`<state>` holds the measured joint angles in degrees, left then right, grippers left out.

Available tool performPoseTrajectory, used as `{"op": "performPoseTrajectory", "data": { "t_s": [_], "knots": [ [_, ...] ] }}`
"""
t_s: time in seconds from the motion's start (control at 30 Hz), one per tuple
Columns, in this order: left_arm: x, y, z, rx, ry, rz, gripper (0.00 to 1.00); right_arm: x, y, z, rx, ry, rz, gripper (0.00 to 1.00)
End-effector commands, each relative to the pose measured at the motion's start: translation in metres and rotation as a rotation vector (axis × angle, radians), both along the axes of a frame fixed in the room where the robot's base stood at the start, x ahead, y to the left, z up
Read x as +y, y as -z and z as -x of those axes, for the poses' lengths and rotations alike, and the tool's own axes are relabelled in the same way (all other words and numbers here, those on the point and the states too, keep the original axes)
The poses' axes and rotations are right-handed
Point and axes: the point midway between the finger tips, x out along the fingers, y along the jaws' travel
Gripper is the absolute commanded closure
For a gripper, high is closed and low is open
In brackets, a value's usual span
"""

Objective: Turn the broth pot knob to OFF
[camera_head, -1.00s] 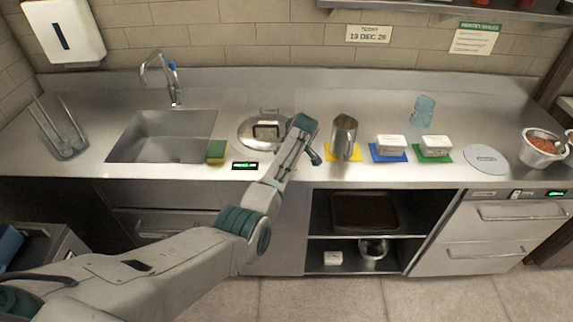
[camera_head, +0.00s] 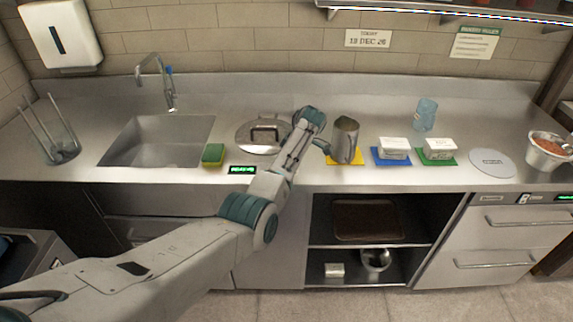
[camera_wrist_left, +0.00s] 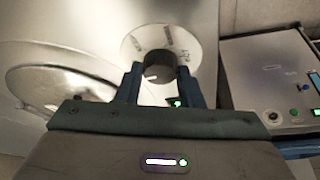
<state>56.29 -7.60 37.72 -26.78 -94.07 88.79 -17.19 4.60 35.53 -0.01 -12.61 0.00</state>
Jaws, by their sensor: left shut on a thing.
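The broth pot knob (camera_wrist_left: 155,68) shows in the left wrist view as a dark round knob on a pale dial ring (camera_wrist_left: 190,46) with printed marks. The marks are too small to read. My left gripper (camera_wrist_left: 160,74) has its two fingers on either side of the knob and is shut on it. A round metal lid (camera_wrist_left: 68,88) is left of the knob; in the head view a lid with a dark handle (camera_head: 246,140) sits in the counter beside my left arm. In the head view the knob and my fingertips cannot be made out. My right gripper is not in view.
A metal cup (camera_head: 345,137) stands close right of my left wrist on a yellow mat. Two white tubs (camera_head: 394,147) (camera_head: 440,147) sit farther right on blue and green mats. A green sponge (camera_head: 213,154) lies by the sink (camera_head: 160,140). A small green display (camera_head: 242,170) is at the counter front.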

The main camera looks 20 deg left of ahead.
Motion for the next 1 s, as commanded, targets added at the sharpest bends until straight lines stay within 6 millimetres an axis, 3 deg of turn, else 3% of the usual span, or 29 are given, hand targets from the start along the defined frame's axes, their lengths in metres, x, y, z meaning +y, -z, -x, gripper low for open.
{"op": "performPoseTrajectory", "data": {
  "t_s": [0.3, 0.33, 0.4, 0.43, 0.77, 1.0],
  "knots": [
    [0.000, 0.000, 0.000, 0.000, -0.001, 0.000, 0.89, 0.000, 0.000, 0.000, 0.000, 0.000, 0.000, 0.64],
    [0.000, 0.000, 0.000, 0.000, -0.001, 0.000, 0.60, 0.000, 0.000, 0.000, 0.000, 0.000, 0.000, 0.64],
    [0.000, 0.000, 0.000, 0.000, -0.001, 0.000, 0.47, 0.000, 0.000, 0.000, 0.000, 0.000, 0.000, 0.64],
    [0.000, 0.000, 0.000, 0.000, -0.001, 0.000, 0.45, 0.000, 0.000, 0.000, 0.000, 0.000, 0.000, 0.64],
    [-0.002, -0.003, 0.000, -0.001, 0.000, 0.000, 0.45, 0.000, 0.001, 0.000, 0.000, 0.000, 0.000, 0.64],
    [-0.017, -0.036, 0.000, -0.005, 0.001, 0.001, 0.45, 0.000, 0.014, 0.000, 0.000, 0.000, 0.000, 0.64]
  ]
}}
